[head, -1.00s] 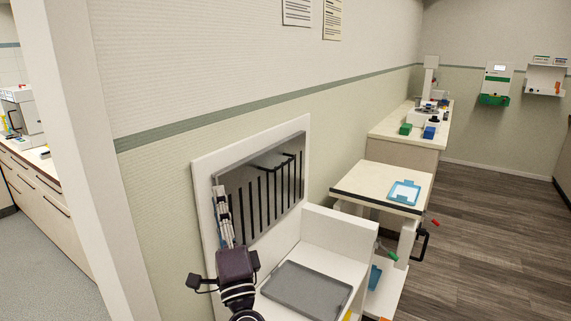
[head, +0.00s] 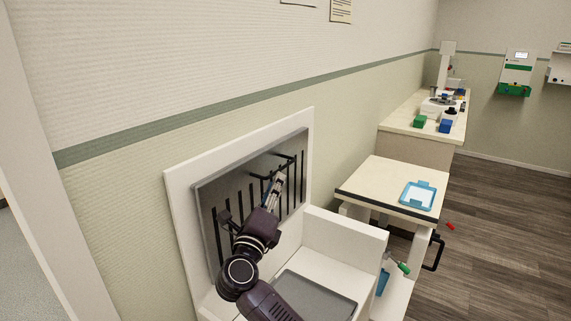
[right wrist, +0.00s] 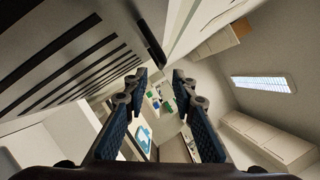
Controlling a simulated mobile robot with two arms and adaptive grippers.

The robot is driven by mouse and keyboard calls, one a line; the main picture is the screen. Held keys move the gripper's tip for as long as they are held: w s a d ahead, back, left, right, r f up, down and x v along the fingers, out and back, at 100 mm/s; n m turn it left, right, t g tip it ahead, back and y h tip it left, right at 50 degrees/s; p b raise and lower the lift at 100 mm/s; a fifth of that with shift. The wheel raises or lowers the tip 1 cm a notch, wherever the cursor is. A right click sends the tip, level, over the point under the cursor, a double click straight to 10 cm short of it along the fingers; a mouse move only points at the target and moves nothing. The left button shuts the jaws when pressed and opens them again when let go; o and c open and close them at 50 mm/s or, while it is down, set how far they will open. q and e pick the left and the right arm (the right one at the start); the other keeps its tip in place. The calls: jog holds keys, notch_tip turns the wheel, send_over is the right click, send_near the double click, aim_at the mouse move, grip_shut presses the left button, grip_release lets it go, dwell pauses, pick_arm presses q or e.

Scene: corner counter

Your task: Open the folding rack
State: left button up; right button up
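The folding rack (head: 231,183) is a grey panel with several black upright bars, standing upright against a white back board. A dark horizontal bar (head: 284,156) crosses near its upper right part. My right gripper (head: 279,178) is in front of the rack's right half, just below that bar; contact cannot be told. In the right wrist view the fingers of this gripper (right wrist: 157,82) are spread apart with nothing between them. The rack's barred face (right wrist: 75,25) fills the upper left there, and a dark bar (right wrist: 152,42) lies just ahead of the fingers. My left gripper is not in view.
The white stand (head: 345,236) below the rack holds a dark grey tray (head: 325,298), partly hidden by my arm. To the right is a small table (head: 375,180) with a blue tray (head: 418,195). A counter (head: 403,115) stands behind. Open floor (head: 490,235) lies right.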

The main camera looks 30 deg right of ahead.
aim_at(282, 169)
jog(key=x, duration=0.1)
jog(key=p+x, duration=0.1)
jog(key=x, duration=0.1)
jog(key=shift+r, duration=0.4)
jog(key=x, duration=0.3)
jog(key=shift+w+d+f+p, duration=0.2)
jog(key=shift+d+p, duration=0.05)
jog(key=shift+p, duration=0.05)
jog(key=shift+w+d, duration=0.15)
jog(key=shift+d, duration=0.1)
jog(key=c, duration=0.6)
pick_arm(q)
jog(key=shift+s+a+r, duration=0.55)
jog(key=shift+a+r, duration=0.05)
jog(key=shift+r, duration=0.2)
pick_arm(e)
grip_shut()
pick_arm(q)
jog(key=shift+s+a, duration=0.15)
